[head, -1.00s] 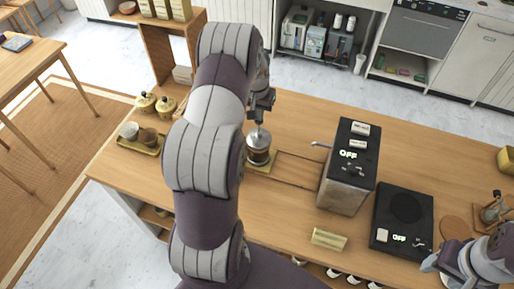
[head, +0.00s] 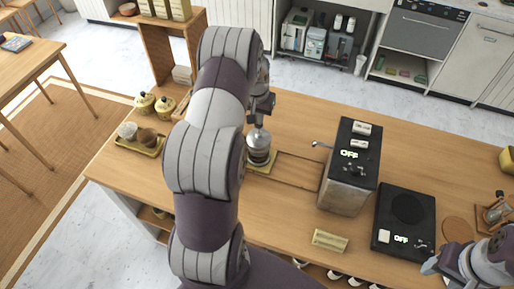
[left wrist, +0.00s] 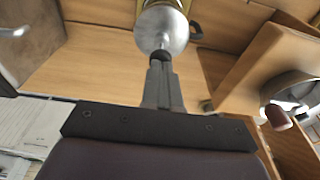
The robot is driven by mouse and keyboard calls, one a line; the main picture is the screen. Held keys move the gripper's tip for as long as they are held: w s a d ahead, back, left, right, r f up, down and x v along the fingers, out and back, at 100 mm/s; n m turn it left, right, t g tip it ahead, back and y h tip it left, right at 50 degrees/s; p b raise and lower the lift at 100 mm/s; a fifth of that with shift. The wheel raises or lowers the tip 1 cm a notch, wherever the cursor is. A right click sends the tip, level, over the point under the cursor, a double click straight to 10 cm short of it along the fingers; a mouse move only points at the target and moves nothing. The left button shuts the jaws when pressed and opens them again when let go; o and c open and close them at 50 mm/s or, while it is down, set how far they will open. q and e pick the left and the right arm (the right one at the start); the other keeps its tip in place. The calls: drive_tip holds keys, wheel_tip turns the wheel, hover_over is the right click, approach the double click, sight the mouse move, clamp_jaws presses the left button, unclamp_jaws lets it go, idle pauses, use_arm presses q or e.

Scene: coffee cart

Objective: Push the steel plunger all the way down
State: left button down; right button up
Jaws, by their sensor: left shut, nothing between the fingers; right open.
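The French press (head: 259,150) stands upright on a yellow mat (head: 267,169) on the wooden counter, with a steel lid on top. The steel plunger (head: 257,123) rises from the lid as a thin rod with a knob, largely covered by my left gripper (head: 261,112). My left gripper is shut and empty, directly above the plunger. In the left wrist view my left gripper's closed fingertips (left wrist: 160,62) meet the plunger knob (left wrist: 160,54), with the round steel lid (left wrist: 163,30) beyond. My right gripper (head: 433,266) is at the lower right edge, away from the press.
A steel machine (head: 347,180) marked OFF stands right of the press, and a black hot plate (head: 403,211) is further right. The counter between press and machine is clear.

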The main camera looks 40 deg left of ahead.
use_arm(q)
drive_tip(key=shift+f+b, duration=0.95)
drive_tip(key=shift+f, duration=0.45)
drive_tip(key=shift+r, duration=0.15)
wheel_tip(320, 180, up, 8)
drive_tip(key=p, duration=0.5)
drive_tip(key=shift+p, duration=0.4)
